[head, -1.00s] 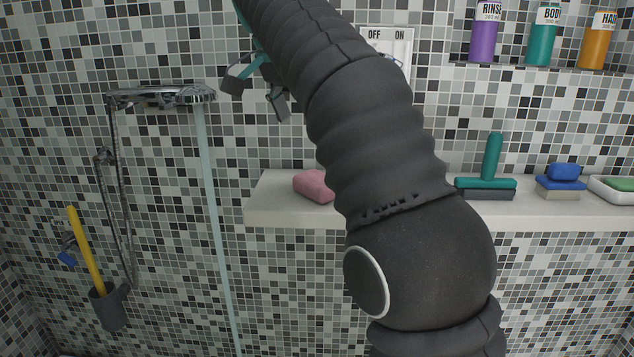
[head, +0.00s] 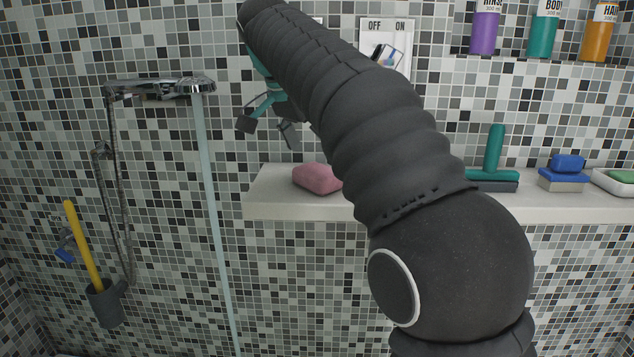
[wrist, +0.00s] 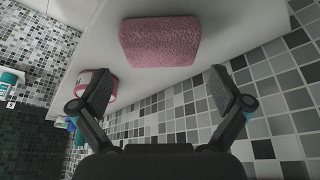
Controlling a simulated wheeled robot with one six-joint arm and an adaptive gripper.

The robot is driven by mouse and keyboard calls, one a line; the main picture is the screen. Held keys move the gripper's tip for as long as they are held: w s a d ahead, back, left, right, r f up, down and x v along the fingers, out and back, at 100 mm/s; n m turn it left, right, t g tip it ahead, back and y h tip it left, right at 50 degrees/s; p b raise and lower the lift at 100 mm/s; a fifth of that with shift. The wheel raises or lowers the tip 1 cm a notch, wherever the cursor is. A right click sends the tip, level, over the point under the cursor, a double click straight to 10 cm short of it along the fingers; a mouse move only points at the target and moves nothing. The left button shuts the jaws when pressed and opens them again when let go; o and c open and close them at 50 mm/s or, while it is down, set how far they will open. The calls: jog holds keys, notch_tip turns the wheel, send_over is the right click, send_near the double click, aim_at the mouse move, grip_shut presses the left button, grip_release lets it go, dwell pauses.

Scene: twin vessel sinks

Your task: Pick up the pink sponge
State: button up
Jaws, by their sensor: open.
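The pink sponge (head: 317,179) lies on the white ledge (head: 300,209), partly covered at its right by my arm in the head view. In the wrist view the sponge (wrist: 160,41) lies ahead of the fingertips, near the top of the picture. My gripper (head: 267,132) is open and empty, above and to the left of the sponge in the head view. Its two fingers stand wide apart in the wrist view (wrist: 163,90), with nothing between them but ledge and tile.
A teal squeegee (head: 494,160), a blue item on a grey block (head: 563,173) and a soap dish (head: 612,183) stand right along the ledge. A shower head (head: 160,88) and its pale pipe are at left. Bottles (head: 543,35) stand on a shelf above.

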aim_at(318, 169)
jog(key=b+x, duration=0.1)
jog(key=x, duration=0.4)
jog(key=shift+s+a, duration=0.1)
jog(key=c, duration=0.6)
jog(key=shift+o, duration=0.2)
jog(key=shift+r, duration=0.6)
notch_tip(318, 169, up, 3)
jog(key=shift+r+p, duration=0.1)
jog(key=shift+p, duration=0.6)
jog(key=d+r+p, duration=0.1)
jog(key=d+r, duration=0.5)
jog(key=d, duration=0.5)
jog(key=shift+s+d+r, duration=0.2)
jog(key=shift+d+r, duration=0.1)
jog(key=shift+d, duration=0.05)
